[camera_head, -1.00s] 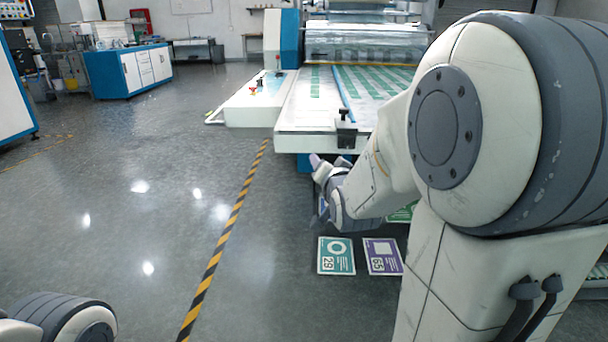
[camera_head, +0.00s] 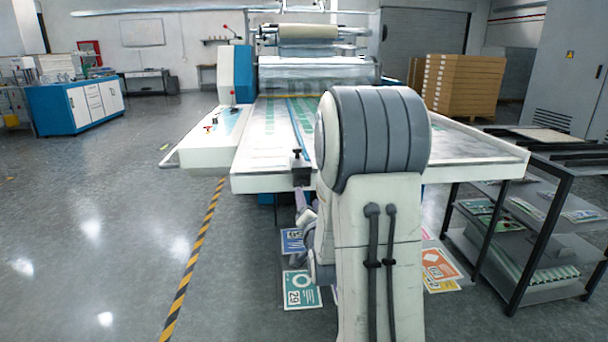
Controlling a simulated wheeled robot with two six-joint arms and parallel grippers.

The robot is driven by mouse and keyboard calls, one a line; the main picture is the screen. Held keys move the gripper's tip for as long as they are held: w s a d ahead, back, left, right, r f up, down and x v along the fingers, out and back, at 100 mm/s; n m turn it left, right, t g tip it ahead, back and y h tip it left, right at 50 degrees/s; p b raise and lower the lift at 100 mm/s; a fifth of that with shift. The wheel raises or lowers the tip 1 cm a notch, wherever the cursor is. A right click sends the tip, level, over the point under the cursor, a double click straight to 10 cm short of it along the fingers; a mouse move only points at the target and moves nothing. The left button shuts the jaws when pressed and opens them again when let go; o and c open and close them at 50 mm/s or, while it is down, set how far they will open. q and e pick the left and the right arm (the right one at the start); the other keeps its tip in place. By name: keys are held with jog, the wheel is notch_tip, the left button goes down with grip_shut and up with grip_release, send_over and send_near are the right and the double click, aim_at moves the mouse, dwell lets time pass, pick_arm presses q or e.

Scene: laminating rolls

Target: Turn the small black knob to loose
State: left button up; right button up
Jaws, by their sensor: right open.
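The small black knob (camera_head: 297,153) stands on top of a black block (camera_head: 301,173) at the front edge of the laminating machine's white table. My right gripper (camera_head: 300,200) is just below that block in the picture, apart from the knob as far as I can see, and holds nothing visible. It is open, though my own right arm hides much of it. My left gripper is not in view.
The white machine table (camera_head: 475,158) spreads behind and to the right of my arm. A dark shelf rack (camera_head: 540,225) stands at the right. Printed sheets (camera_head: 301,290) lie low below the table. The floor at left is clear beyond a yellow-black stripe (camera_head: 197,262).

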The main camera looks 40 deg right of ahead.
aim_at(303, 184)
jog(key=x, duration=0.8)
grip_shut()
